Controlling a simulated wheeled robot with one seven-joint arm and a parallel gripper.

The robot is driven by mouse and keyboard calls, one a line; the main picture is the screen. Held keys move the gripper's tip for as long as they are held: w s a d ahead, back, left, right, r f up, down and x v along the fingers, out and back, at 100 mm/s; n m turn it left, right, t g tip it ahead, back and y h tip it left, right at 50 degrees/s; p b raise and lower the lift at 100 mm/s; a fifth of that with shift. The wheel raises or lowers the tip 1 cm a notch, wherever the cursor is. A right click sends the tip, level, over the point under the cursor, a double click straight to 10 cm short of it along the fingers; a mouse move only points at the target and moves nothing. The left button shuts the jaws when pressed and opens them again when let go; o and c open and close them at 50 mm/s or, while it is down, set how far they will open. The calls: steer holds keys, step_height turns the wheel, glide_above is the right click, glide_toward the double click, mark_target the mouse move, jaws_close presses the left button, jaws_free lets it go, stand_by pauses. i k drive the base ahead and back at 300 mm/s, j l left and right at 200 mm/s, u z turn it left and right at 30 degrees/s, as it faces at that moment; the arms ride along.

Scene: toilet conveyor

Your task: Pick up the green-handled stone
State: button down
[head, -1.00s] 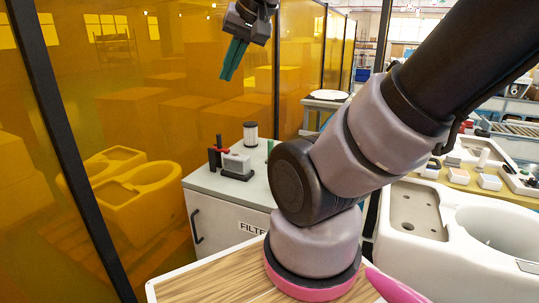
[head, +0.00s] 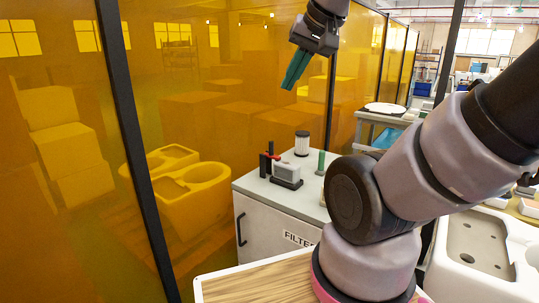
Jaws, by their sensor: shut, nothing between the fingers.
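A small upright green handle (head: 321,162) stands on the top of a light grey cabinet (head: 262,190), right of the other items there. Any stone under it is too small to make out. My gripper (head: 297,69) has green fingers pointing down and slightly left. It is in the air above the cabinet, well apart from the handle. Its fingers are together with nothing between them.
A grey boxy device (head: 286,171), a red and black piece (head: 268,160) and a black-capped white filter (head: 302,143) stand near the handle. An amber screen (head: 225,110) lies behind. My arm covers the cabinet's right side.

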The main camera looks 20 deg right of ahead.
mark_target(320, 171)
steer(key=i+j+z, duration=0.1)
steer(key=z, duration=0.6)
steer(key=i+j+z, duration=0.15)
steer(key=j+z, duration=0.15)
steer(key=z, duration=0.15)
steer(key=i+j+z, duration=0.15)
steer(key=j+z, duration=0.25)
steer(key=j, duration=0.3)
steer(key=i+j, duration=0.1)
steer(key=j, duration=0.25)
